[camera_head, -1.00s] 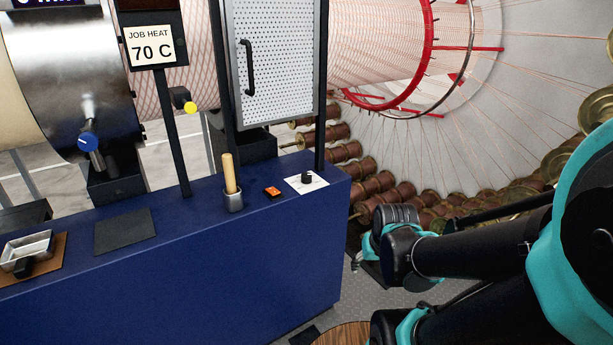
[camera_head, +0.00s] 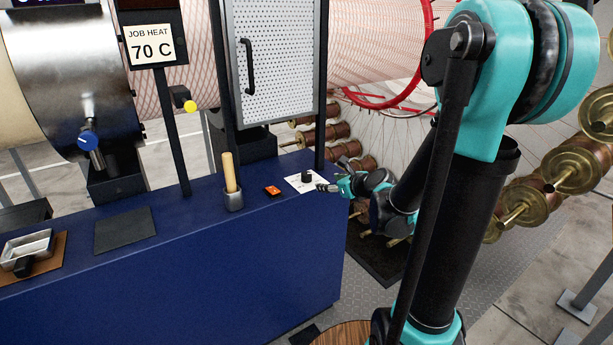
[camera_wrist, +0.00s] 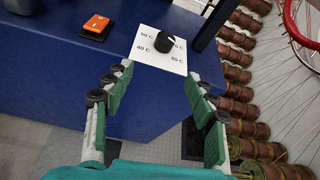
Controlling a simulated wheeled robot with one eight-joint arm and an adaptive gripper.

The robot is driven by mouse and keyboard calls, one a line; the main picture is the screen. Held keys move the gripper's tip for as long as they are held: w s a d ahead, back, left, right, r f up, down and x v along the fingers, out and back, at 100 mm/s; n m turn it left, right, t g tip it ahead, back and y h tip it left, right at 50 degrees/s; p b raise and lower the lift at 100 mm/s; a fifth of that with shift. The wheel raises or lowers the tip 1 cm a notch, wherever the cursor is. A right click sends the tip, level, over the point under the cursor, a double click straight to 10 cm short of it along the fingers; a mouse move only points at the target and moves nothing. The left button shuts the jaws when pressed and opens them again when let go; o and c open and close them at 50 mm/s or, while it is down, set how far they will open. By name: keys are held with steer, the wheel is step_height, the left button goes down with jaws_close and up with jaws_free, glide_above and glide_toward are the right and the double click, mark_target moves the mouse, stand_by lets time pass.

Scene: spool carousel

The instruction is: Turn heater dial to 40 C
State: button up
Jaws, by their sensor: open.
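The heater dial is a black knob (camera_wrist: 164,42) on a white plate (camera_wrist: 150,60) at the blue bench's right end; it also shows in the head view (camera_head: 307,176). The plate reads 50 C upper left, 40 C lower left and 80 C lower right; the upper right label is partly hidden by the knob. A pale mark on the knob seems to face the upper right, away from 40 C. My gripper (camera_wrist: 164,80) is open and empty, its fingers spread short of the knob and apart from it. In the head view, my gripper (camera_head: 330,187) is just right of the dial.
An orange switch (camera_wrist: 96,23) sits left of the plate. A wooden-handled tool (camera_head: 230,172) stands in a grey cup on the bench. A sign (camera_head: 150,47) reads JOB HEAT 70 C. A perforated door (camera_head: 275,60) rises behind the dial. Bronze spools (camera_wrist: 235,85) crowd the right.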

mark_target(308, 174)
steer(key=shift+m+t, duration=0.3)
steer(key=shift+m, duration=0.6)
steer(key=x, duration=1.2)
steer(key=r+x, duration=0.1)
steer(key=x, duration=0.5)
steer(key=shift+w+d, duration=0.15)
steer(key=shift+w, duration=0.15)
steer(key=c, duration=1.2)
